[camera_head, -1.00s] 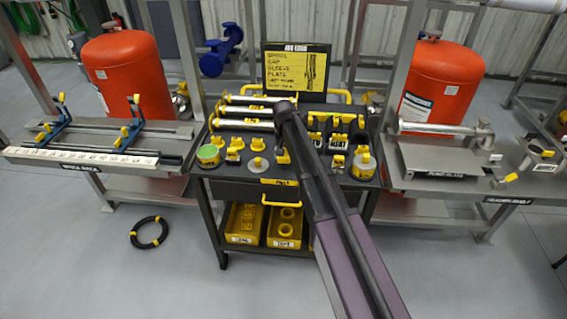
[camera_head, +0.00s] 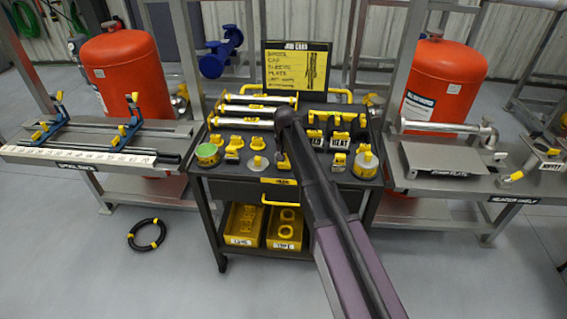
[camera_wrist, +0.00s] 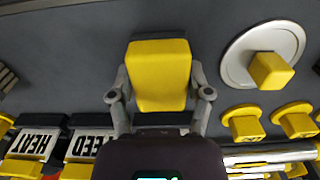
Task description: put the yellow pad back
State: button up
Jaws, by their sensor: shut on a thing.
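The yellow pad (camera_wrist: 158,75) is a blocky yellow piece in the middle of the wrist view. My gripper (camera_wrist: 160,83) has its two grey fingers closed on the pad's sides. Dark cart top (camera_wrist: 85,50) shows around the pad; I cannot tell whether the pad touches it. In the head view my arm reaches over the tool cart (camera_head: 232,187), and its links hide most of the gripper and pad.
A pale disc with a yellow knob (camera_wrist: 268,65) lies right of the pad in the wrist view. Blocks labelled HEAT (camera_wrist: 35,143) and FEED (camera_wrist: 90,143) stand at lower left. A sign board (camera_head: 297,70) rises behind the cart. Benches stand on both sides.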

jog(key=shift+f, duration=0.1)
jog(key=o, duration=1)
jog(key=shift+r, duration=0.2)
notch_tip(320, 180, up, 12)
jog(key=p, duration=1.2)
dwell(0.5)
jog(key=s+d, duration=0.7)
jog(key=s, duration=0.1)
jog(key=s+d, duration=0.8)
jog(key=s, duration=0.1)
jog(key=s+d, duration=0.7)
jog(key=s, duration=0.1)
jog(key=shift+s+d, duration=0.3)
jog(key=shift+s, duration=0.05)
